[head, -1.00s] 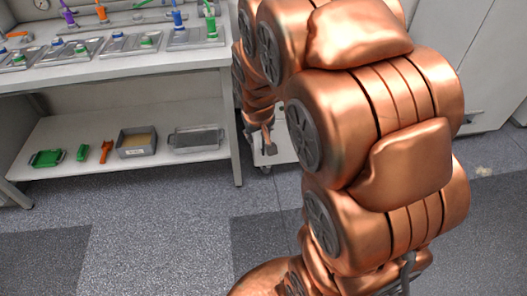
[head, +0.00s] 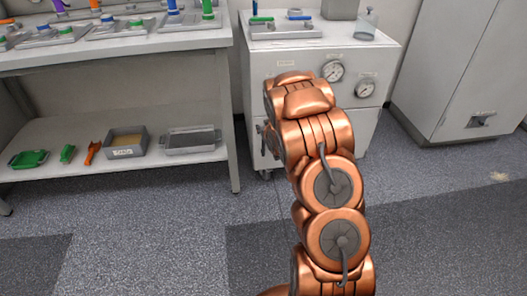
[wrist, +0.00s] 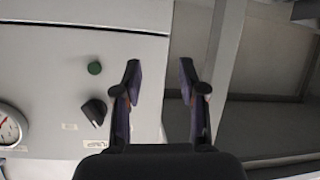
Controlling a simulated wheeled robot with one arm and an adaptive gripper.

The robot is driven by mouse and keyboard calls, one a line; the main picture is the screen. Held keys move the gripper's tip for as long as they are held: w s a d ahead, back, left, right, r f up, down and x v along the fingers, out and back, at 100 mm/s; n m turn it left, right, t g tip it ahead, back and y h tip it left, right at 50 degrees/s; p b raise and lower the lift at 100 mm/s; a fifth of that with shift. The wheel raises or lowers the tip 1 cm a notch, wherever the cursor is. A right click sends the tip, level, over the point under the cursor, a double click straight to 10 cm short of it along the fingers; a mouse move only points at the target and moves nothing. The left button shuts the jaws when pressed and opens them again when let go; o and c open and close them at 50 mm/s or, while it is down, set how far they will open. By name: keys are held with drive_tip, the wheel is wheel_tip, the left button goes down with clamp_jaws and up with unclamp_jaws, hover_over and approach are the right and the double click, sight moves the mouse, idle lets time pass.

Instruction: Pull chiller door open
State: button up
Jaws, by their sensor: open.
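A white cabinet with two gauges, which looks like the chiller (head: 300,62), stands behind my arm in the head view. Its lower front is largely covered by my arm, and no door handle shows clearly. In the wrist view, which looks upside down, its control panel (wrist: 50,75) fills the left side, with a seam and the edge of a lower panel (wrist: 90,12) at the top. My gripper (wrist: 160,72) is open and empty, in front of the panel's side edge. No contact shows. In the head view, my arm hides most of the gripper.
The panel carries a green button (wrist: 95,68), a black knob (wrist: 94,110) and a gauge (wrist: 10,128). A workbench (head: 234,120) with a lower shelf of trays stands close at the left. A tall grey cabinet (head: 460,60) stands at the right. The floor in front is clear.

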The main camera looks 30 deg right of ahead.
wheel_tip(320, 180, down, 10)
drive_tip(key=w+d+t+b, duration=0.2)
drive_tip(key=t+b, duration=0.1)
drive_tip(key=b, duration=0.1)
drive_tip(key=t+b, duration=0.2)
drive_tip(key=b, duration=0.5)
hover_over(263, 155)
drive_tip(key=shift+m, duration=0.3)
drive_tip(key=shift+w+d+f, duration=0.15)
drive_tip(key=shift+f, duration=1.55)
drive_tip(key=shift+w+d+f, duration=0.15)
drive_tip(key=shift+f, duration=1.55)
clamp_jaws()
